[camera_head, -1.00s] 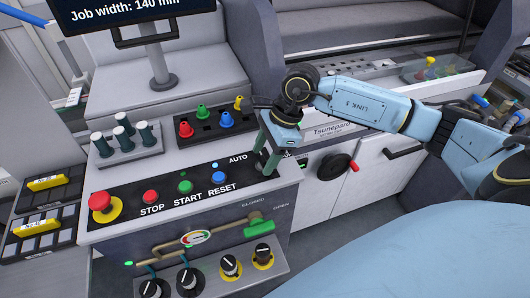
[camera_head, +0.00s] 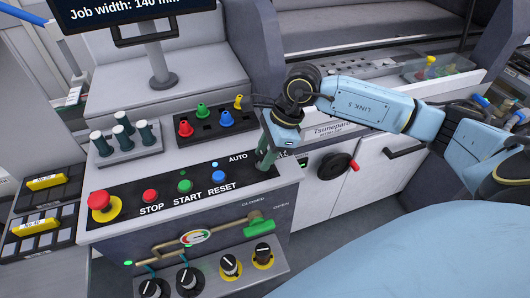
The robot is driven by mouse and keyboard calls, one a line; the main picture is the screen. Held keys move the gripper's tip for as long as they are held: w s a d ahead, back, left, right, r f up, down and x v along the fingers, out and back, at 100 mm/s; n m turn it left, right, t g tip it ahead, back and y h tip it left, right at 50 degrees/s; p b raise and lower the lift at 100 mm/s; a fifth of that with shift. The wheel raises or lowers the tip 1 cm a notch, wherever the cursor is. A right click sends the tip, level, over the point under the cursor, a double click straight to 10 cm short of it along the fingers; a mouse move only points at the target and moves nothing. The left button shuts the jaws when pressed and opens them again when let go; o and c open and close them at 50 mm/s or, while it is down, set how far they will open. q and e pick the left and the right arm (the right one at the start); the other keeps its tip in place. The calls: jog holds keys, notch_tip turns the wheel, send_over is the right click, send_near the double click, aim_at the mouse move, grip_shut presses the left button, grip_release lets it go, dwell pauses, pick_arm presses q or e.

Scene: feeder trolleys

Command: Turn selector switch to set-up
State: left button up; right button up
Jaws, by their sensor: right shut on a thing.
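The control panel (camera_head: 128,192) has a black strip with an AUTO label (camera_head: 237,158) near its right end. My right gripper (camera_head: 265,163) comes down at that end, just right of the label. Its greenish fingers are closed together on the selector switch, which they and the gripper body hide, so its pointing direction cannot be seen. The set-up label is mostly covered too. My left gripper is not in view.
A red emergency stop (camera_head: 100,201), the STOP button (camera_head: 150,196), START button (camera_head: 185,187) and RESET button (camera_head: 218,177) line the strip. Several black knobs (camera_head: 187,279) and a green-handled lever (camera_head: 259,227) sit below. A screen (camera_head: 130,12) stands behind.

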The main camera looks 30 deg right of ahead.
jog(key=m+t+h+b, duration=0.1)
jog(key=m, duration=0.3)
jog(key=shift+s+f+b, duration=0.1)
jog(key=shift+s+b, duration=0.05)
jog(key=shift+b, duration=0.15)
jog(key=m+t+b, duration=0.1)
jog(key=m, duration=0.2)
jog(key=shift+a+m+h+b, duration=0.15)
jog(key=shift+m+h+b, duration=0.15)
jog(key=shift+h+b, duration=0.1)
jog(key=shift+m+t+h+b, duration=0.3)
jog(key=shift+m+t+b, duration=0.1)
jog(key=shift+m, duration=0.3)
jog(key=shift+m+h, duration=0.3)
jog(key=shift+m, duration=0.4)
pick_arm(q)
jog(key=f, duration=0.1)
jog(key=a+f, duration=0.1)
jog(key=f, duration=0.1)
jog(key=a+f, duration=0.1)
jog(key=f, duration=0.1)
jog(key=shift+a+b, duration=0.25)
jog(key=shift+b, duration=0.1)
pick_arm(e)
jog(key=shift+m, duration=0.3)
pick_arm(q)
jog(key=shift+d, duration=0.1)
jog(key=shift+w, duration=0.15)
pick_arm(e)
jog(key=o, duration=1)
